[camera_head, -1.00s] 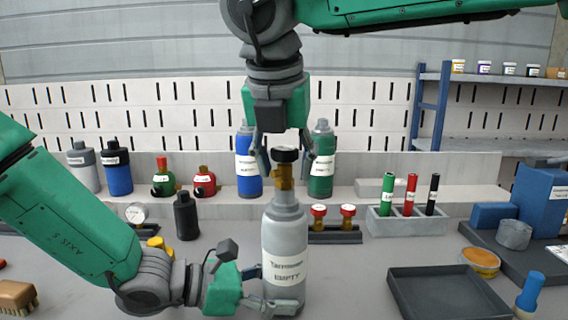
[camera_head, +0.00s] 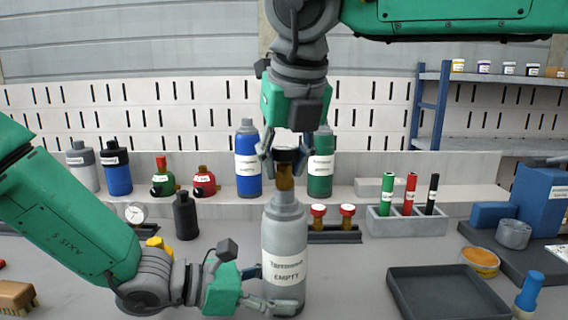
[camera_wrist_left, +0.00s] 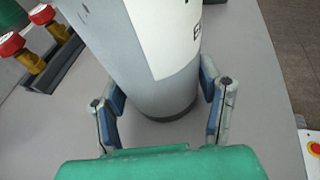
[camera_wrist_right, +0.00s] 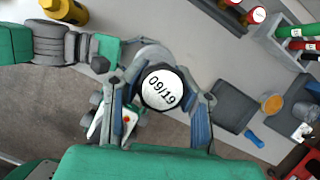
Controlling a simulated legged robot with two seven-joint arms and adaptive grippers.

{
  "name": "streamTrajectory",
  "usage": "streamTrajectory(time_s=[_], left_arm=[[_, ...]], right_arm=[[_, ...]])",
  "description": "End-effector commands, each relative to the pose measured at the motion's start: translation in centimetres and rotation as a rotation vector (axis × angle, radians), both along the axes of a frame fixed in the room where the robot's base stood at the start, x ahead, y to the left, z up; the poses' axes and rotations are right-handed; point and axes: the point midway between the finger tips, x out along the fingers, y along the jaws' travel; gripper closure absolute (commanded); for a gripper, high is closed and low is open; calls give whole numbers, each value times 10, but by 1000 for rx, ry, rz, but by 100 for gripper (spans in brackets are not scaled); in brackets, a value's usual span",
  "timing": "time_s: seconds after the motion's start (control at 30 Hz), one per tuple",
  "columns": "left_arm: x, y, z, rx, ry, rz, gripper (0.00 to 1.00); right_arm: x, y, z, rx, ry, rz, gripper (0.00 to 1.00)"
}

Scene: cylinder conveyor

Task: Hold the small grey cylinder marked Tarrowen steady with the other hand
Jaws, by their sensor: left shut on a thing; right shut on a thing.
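The small grey cylinder marked Tarrowen (camera_head: 285,245) stands upright on the bench, with a second label line reading EMPTY. A brass valve (camera_head: 285,182) with a black top sits on its neck. My left gripper (camera_head: 272,290) is shut on the lower body of the cylinder; in the left wrist view its fingers lie on both sides of the base (camera_wrist_left: 160,100). My right gripper (camera_head: 284,160) points down from above and is shut on the valve's black top. In the right wrist view the top's white face (camera_wrist_right: 162,88) reads 09/19 between the fingers.
Blue (camera_head: 248,160) and green (camera_head: 320,165) cylinders stand behind. Two red-topped valves (camera_head: 333,222) sit in a rack. A marker holder (camera_head: 406,220) and an empty dark tray (camera_head: 447,292) are to the right. A black bottle (camera_head: 186,216) is at left.

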Motion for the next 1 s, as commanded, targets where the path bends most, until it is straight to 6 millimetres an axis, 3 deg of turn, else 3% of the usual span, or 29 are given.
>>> streamTrajectory(time_s=[0.4,0.83,1.0], left_arm=[[0,0,0,1,1,0,75],[0,0,0,1,1,1,75],[0,0,0,1,1,1,75]], right_arm=[[0,0,0,5,3,466,100],[0,0,0,3,2,539,100],[1,0,0,8,3,734,100]])
